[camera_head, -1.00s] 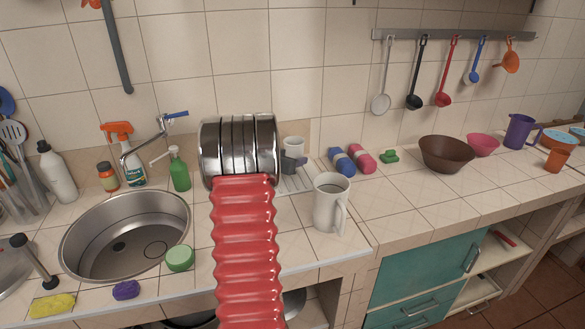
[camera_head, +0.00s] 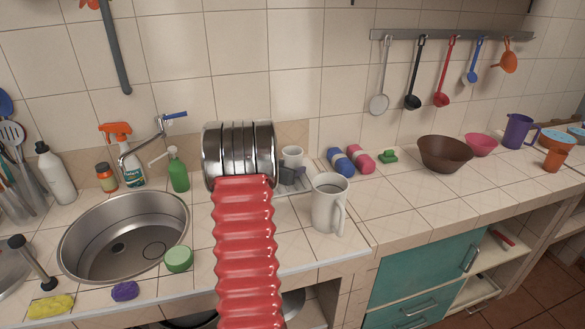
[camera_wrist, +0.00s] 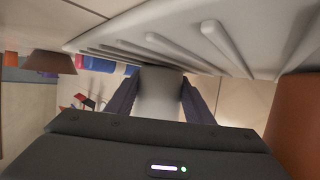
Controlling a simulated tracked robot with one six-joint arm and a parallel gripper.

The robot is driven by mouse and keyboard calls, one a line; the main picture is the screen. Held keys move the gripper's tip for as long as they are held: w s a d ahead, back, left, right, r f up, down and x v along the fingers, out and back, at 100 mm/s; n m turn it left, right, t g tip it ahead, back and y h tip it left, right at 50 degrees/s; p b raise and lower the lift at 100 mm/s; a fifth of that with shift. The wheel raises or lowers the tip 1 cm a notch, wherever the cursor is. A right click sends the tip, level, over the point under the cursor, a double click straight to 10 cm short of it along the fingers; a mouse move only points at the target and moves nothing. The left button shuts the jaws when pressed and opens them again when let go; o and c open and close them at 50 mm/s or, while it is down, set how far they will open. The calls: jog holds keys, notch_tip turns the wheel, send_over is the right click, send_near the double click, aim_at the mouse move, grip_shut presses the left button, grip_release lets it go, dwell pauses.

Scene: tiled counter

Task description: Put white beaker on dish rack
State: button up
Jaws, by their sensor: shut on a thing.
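The small white beaker (camera_head: 292,153) is held upright just to the right of my metal arm link in the head view. My gripper (camera_head: 292,175) is shut on it; only part of its dark jaws shows there. In the wrist view the beaker (camera_wrist: 159,95) stands between both dark fingers (camera_wrist: 156,98). The pale dish rack (camera_head: 299,187) lies under and around the gripper, partly hidden by my arm. Its ribs (camera_wrist: 215,38) cross the top of the wrist view, close to the beaker's end. I cannot tell whether the beaker touches it.
A larger white mug (camera_head: 326,208) stands in front of the rack, near the counter edge. The sink (camera_head: 122,240) and a green bottle (camera_head: 178,170) are left.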

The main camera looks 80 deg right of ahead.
jog(key=o, duration=1.3)
jog(key=shift+o, duration=0.2)
jog(key=shift+r, duration=0.1)
jog(key=shift+w+a+r, duration=0.2)
jog(key=shift+a+r, duration=0.05)
jog(key=shift+a, duration=0.35)
jog(key=v, duration=1)
jog(key=shift+w+a+r, duration=0.1)
jog(key=shift+a, duration=0.2)
